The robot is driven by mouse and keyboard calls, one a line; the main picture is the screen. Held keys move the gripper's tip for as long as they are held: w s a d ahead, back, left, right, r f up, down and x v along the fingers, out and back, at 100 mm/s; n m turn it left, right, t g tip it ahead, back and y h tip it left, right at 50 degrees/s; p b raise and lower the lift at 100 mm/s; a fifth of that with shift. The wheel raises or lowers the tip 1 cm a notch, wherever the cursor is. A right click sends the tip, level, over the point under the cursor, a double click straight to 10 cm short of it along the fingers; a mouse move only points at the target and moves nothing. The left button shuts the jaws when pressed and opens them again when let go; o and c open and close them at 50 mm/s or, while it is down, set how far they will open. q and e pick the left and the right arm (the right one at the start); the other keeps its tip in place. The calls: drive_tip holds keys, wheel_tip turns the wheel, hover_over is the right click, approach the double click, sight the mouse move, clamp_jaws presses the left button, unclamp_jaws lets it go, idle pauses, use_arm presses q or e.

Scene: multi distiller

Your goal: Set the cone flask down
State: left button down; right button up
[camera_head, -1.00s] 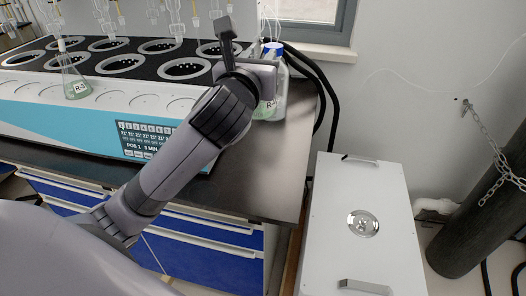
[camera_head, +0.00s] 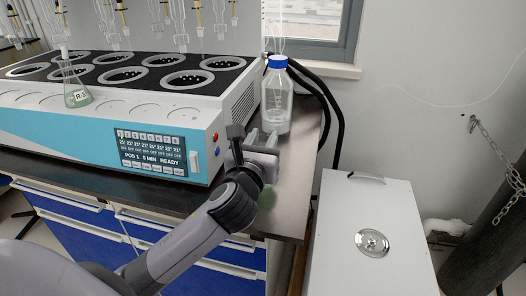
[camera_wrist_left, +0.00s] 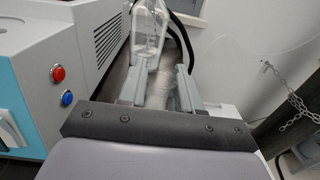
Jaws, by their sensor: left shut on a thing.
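My left gripper (camera_head: 262,140) is over the right end of the dark bench top, just right of the distiller's front corner, and shut on the cone flask. The cone flask (camera_head: 266,198) is mostly hidden behind the gripper and wrist; only its pale green lower part shows, near the bench's front edge. I cannot tell whether its base touches the bench. In the left wrist view the two grey fingers (camera_wrist_left: 160,82) stand apart with faint clear glass between them. My right gripper is not in view.
The white and blue distiller (camera_head: 185,118) fills the bench's left side. Another flask (camera_head: 76,92) with green liquid stands on its front ledge. A clear blue-capped bottle (camera_head: 277,98) stands behind the gripper. A white cabinet (camera_head: 345,235) is at the right, beyond the bench edge.

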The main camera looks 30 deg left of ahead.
use_arm(q)
drive_tip(key=shift+f, duration=1.1)
drive_tip(key=shift+r, duration=0.1)
drive_tip(key=c, duration=0.8)
unclamp_jaws()
drive_tip(key=shift+f, duration=0.2)
